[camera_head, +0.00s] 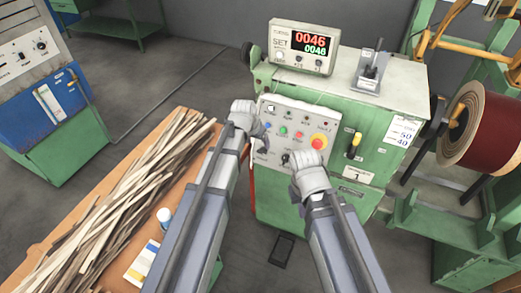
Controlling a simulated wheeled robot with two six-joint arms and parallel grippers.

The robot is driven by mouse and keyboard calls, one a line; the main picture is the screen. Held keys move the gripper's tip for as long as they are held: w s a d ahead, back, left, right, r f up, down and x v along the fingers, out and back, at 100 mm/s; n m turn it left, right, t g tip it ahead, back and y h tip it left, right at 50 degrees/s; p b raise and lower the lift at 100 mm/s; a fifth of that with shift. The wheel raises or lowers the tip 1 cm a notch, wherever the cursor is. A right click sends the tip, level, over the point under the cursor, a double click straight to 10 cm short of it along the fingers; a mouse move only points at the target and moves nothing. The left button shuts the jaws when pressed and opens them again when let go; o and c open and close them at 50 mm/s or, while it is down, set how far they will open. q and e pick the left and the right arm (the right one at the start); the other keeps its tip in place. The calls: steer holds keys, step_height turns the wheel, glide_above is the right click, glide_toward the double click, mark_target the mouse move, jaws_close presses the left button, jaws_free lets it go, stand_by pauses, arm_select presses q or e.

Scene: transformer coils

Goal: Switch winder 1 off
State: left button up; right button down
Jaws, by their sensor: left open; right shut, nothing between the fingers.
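Winder 1 (375,110) is the green machine in the middle, with a small plate that seems to read 1. Its counter box (300,47) on top is lit, showing 0046 in red and 0046 in green. The sloped grey control panel (290,112) carries several coloured buttons, small lamps and a red emergency stop (319,141) on yellow. A dark knob (285,158) sits low on the panel. My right gripper (300,160) is shut and empty at the panel's lower edge, beside this knob; contact cannot be told. My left gripper (254,124) is open at the panel's left edge, hiding part of it.
A wooden table (165,130) with a pile of thin strips, a small bottle (164,215) and a box stands at left. A blue and green cabinet (50,105) is far left. A large dark red wire spool (485,128) stands at right. A pedal (282,250) lies on the floor.

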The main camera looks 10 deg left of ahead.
mark_target(261, 152)
arm_select(q)
steer(key=b+x, duration=0.6)
steer(key=x, duration=0.1)
steer(key=shift+f+b, duration=0.35)
steer(key=shift+b, duration=0.05)
steer(key=shift+r, duration=0.1)
jaws_close()
stand_by(0.3)
